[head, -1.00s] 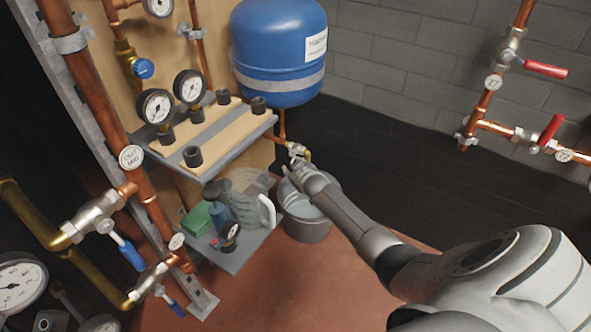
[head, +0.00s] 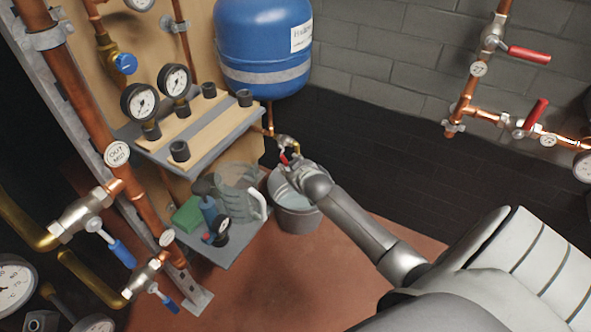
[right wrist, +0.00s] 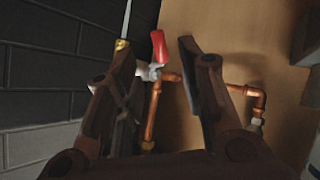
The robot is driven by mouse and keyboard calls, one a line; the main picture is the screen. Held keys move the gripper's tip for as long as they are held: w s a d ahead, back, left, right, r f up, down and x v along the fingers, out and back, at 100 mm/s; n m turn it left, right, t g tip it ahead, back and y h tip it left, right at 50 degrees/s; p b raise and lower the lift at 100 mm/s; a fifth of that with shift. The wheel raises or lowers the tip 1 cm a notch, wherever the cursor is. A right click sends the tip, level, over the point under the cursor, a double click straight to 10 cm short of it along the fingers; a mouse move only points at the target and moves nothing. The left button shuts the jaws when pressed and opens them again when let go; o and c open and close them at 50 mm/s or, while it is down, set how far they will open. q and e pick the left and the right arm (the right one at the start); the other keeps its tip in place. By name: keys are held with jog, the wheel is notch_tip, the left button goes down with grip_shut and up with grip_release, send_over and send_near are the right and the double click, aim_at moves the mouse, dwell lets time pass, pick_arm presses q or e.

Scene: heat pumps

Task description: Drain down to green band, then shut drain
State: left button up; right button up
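The drain valve (head: 288,143) sits on a copper pipe below the blue vessel (head: 262,45). Its red lever (head: 284,158) shows beside my right gripper (head: 292,167). In the right wrist view, the red lever (right wrist: 159,46) stands between the spread fingers of my right gripper (right wrist: 155,50), with gaps on both sides. A grey bucket (head: 297,217) with pale contents stands under the valve. Two gauges, one (head: 140,102) and another (head: 174,80), stand on the shelf; their bands are too small to read. I cannot tell whether water runs. My left gripper is out of view.
A lower shelf (head: 232,248) holds a clear jug (head: 240,190), a green block (head: 187,215) and a blue tool. Blue-handled valves (head: 121,247) are at left. Red-handled valves (head: 528,54) are on the right wall. The floor in front is clear.

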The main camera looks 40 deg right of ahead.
jog(key=shift+v, duration=1.7)
